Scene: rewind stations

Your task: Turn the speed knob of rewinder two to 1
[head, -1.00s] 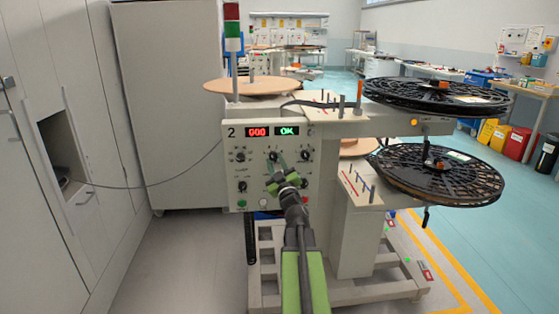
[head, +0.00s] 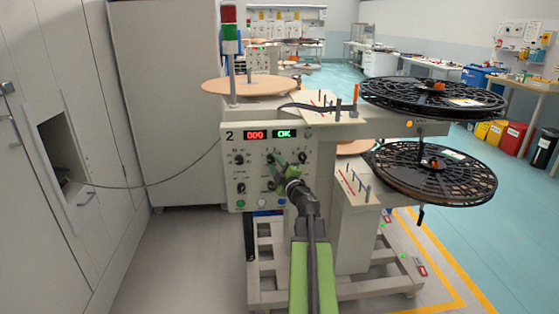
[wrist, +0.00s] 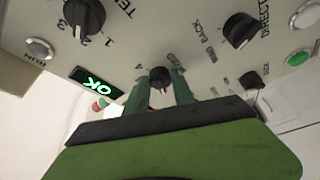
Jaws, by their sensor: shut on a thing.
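Rewinder two (head: 230,175) stands ahead in the head view, its panel marked 2, with a red display and a green OK display (head: 284,134). My gripper (head: 276,162) reaches to the upper middle knob, just below the displays. In the wrist view my gripper (wrist: 158,88) is shut on a black knob (wrist: 159,75), one green finger on each side. A "4" shows beside this knob; its other marks and name are hidden or too small to read, so I cannot tell its setting.
In the wrist view, a tension knob (wrist: 84,16) and a direction knob (wrist: 240,29) sit apart from my fingers, with a green button (wrist: 298,57) at the right. Black reels (head: 432,95) jut out at the right of the machine. Grey cabinets (head: 165,100) stand to the left.

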